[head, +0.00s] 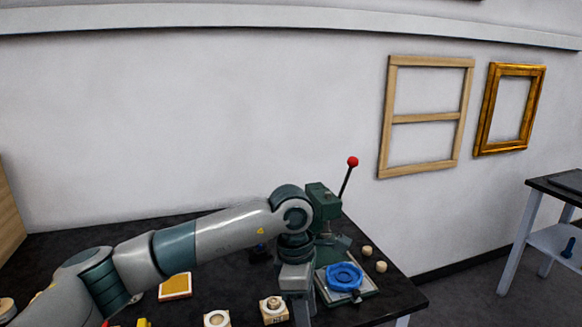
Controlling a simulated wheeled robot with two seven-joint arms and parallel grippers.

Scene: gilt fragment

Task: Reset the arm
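My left arm comes in from the left and reaches across the dark table (100,240). Its wrist bends down, and my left gripper (300,312) points down at the table's front part, left of a blue ring-shaped piece (345,275). The fingers are seen edge-on and partly cut by the lower picture edge, so I cannot tell whether they are open or hold anything. My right gripper is not in view.
A green press (323,200) with a red-knobbed lever (352,162) stands behind my wrist, partly hidden. Small wooden blocks (273,309) and a yellow-orange framed tile (175,286) lie near the front. Two round wooden pieces (381,267) lie right. Frames (387,120) hang on the wall.

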